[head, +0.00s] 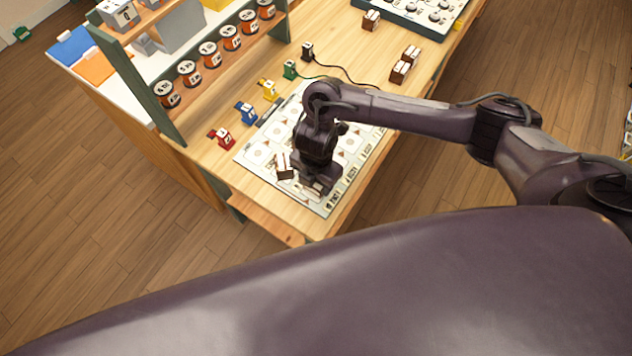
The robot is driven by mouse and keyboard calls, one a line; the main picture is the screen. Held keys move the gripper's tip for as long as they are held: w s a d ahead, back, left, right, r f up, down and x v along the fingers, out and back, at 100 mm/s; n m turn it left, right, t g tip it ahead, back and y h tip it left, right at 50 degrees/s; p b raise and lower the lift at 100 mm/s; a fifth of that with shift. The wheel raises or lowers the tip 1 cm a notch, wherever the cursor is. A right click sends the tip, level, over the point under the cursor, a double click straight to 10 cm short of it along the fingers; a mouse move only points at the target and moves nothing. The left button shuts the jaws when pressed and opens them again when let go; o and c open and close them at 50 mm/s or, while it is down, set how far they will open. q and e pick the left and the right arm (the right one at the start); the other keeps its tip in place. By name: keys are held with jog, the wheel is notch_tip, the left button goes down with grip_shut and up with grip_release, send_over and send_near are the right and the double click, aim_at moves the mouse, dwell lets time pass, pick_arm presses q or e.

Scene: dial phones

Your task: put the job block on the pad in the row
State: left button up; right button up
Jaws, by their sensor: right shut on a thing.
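The board with the row of pads (251,153) lies on the wooden workbench, printed with pale squares and dark marks. My right gripper (306,180) points down over its near part and hides several pads. A small dark brown block with a white face (285,167), which looks like the job block, shows at the left side of this gripper, slightly tilted. The gripper is shut on it, though the fingertips are hard to make out. I cannot tell whether the block touches the board. My left gripper is not in view.
Red (222,138), blue (246,113), yellow (268,90), green (290,69) and black (307,51) small pieces stand along the board's far side. Similar brown blocks (400,71) stand farther right, near a dial panel (432,14). A shelf with numbered dials (210,54) runs behind.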

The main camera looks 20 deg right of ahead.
jog(key=shift+f, duration=0.45)
jog(key=shift+f, duration=0.1)
jog(key=o, duration=1)
notch_tip(320, 180, up, 12)
jog(key=p, duration=0.3)
